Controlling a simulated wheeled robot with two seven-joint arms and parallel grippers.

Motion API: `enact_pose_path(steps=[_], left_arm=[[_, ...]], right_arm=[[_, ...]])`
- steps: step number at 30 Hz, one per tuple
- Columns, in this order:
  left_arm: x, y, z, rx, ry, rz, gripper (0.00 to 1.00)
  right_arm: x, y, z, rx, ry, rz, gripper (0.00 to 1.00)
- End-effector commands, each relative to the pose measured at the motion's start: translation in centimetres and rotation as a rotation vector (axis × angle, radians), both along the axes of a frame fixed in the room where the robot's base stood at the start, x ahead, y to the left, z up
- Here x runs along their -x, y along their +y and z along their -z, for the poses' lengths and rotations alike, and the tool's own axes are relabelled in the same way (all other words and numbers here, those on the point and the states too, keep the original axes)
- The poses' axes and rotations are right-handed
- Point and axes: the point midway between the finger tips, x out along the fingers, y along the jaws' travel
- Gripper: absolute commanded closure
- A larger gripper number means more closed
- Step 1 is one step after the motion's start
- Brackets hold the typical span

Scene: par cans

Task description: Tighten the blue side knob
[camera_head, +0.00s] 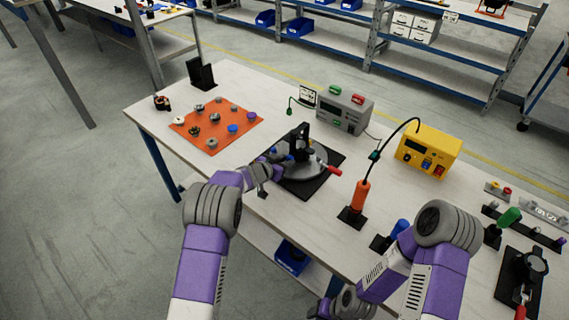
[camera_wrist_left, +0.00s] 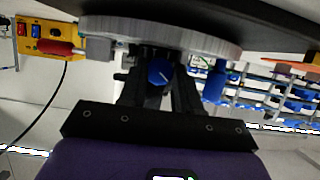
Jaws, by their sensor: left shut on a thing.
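A round grey fixture (camera_head: 306,170) with a black upright part and a red handle (camera_head: 333,170) sits on a black mat on the table. My left gripper (camera_head: 277,161) reaches its near left side. In the left wrist view, my left gripper (camera_wrist_left: 160,80) is shut on a blue knob (camera_wrist_left: 160,71) with a white line on its face, at the fixture's edge. A second, cylindrical blue part (camera_wrist_left: 215,82) stands just right of the fingers, apart from the held knob. The red handle (camera_wrist_left: 55,48) is at the left there. My right arm shows, but its fingertips do not.
An orange mat (camera_head: 190,133) with several small knobs lies at the left. A grey box (camera_head: 345,108) and a yellow box (camera_head: 428,153) stand behind the fixture. An orange-handled tool (camera_head: 360,197) stands upright to the right, near my right arm.

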Motion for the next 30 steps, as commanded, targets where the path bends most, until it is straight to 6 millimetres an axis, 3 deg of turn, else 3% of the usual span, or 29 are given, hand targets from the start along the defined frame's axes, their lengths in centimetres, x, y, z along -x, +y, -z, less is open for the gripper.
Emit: enact_pose_path(steps=[6, 12, 25, 26, 30], left_arm=[[0.0, -0.1, 0.4, -0.137, -0.104, -0.003, 0.98], [0.1, -0.1, 0.3, -0.223, -0.164, -0.002, 0.98], [0.1, -0.1, 0.1, -0.249, -0.176, 0.000, 0.98], [0.1, -0.1, 0.1, -0.249, -0.176, 0.000, 0.65], [0.1, -0.1, 0.1, -0.249, -0.176, 0.000, 0.43]], right_arm=[[0.0, 0.0, 3.1, 0.000, 0.000, 0.000, 0.41], [0.0, 0.0, 4.9, 0.000, 0.001, 0.000, 0.41], [0.0, 0.0, 5.0, 0.000, 0.000, 0.000, 0.41], [0.0, 0.0, 5.0, 0.000, 0.000, 0.000, 0.41], [0.0, 0.0, 5.0, 0.000, 0.000, 0.000, 0.41]])
